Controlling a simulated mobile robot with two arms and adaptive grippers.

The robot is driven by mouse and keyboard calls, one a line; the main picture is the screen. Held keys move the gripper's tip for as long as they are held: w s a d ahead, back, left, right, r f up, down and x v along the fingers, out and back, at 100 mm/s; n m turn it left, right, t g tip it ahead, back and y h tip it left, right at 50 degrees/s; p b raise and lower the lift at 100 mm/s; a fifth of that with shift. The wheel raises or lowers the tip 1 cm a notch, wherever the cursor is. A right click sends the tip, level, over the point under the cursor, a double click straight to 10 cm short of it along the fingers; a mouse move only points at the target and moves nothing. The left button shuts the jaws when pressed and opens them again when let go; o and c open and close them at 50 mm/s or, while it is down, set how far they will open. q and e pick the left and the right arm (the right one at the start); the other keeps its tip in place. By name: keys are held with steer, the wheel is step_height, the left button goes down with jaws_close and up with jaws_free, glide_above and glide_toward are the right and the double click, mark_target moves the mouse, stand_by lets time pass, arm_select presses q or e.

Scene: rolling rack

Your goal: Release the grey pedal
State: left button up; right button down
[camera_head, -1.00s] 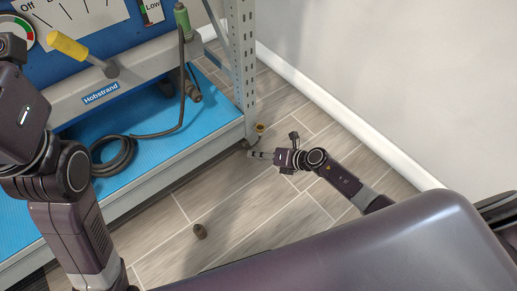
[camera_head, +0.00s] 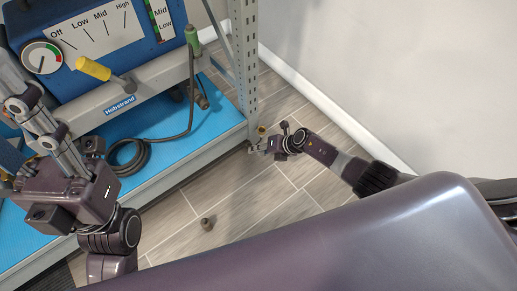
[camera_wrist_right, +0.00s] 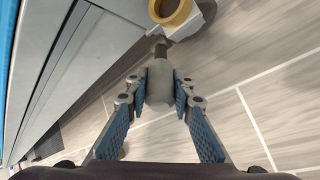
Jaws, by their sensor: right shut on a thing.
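The grey pedal (camera_wrist_right: 160,85) is a small tapered block on a short stem at the foot of the rack post. In the right wrist view it sits between the two blue-padded fingers of my right gripper (camera_wrist_right: 161,94), which is shut on it. In the head view, my right gripper (camera_head: 256,148) is low by the floor at the rack's front corner; the pedal is too small to make out there. My left gripper (camera_head: 28,105) is at the left edge, in front of the rack, away from the pedal. Its fingertips are not clear.
The rack's perforated post (camera_head: 245,70) and blue lower shelf (camera_head: 185,142) stand beside the right gripper. A brass-coloured ring (camera_wrist_right: 172,8) is just beyond the pedal. A black cable (camera_head: 150,139) lies on the shelf. A small brown-grey cylinder (camera_head: 208,222) is on the otherwise clear floor.

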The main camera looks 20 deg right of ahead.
steer(key=shift+w+d, duration=0.1)
stand_by(0.3)
steer(key=shift+r, duration=0.1)
steer(key=c, duration=1.7)
jaws_free()
steer(key=shift+o, duration=0.2)
steer(key=shift+d+r, duration=0.15)
steer(key=shift+r, duration=0.05)
steer(key=v, duration=1.1)
steer(key=shift+s+r, duration=0.15)
steer(key=shift+s, duration=0.1)
